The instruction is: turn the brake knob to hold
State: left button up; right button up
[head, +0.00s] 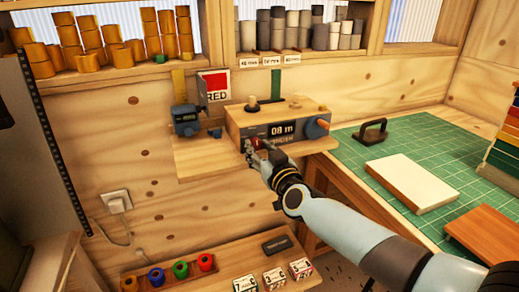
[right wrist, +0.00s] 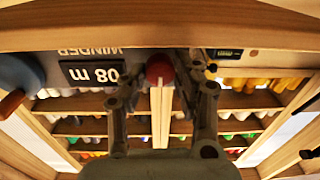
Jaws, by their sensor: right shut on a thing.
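The winder (head: 265,122) is a grey box with a wooden top on the wooden shelf against the wall. My right gripper (head: 254,151) is shut on the knob, with one finger on each side. The knob's markings are hidden or too small to read. My left gripper is not in view.
A low shelf (head: 215,282) with coloured rolls and small boxes lies below.

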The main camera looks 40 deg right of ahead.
jog(key=shift+m, duration=0.4)
grip_shut()
jog(key=m, duration=0.4)
jog(key=shift+m, duration=0.4)
jog(key=m+b, duration=0.1)
jog(key=m, duration=0.5)
jog(key=shift+m, duration=0.4)
jog(key=o, duration=1.1)
grip_release()
jog(key=shift+a+f, duration=0.1)
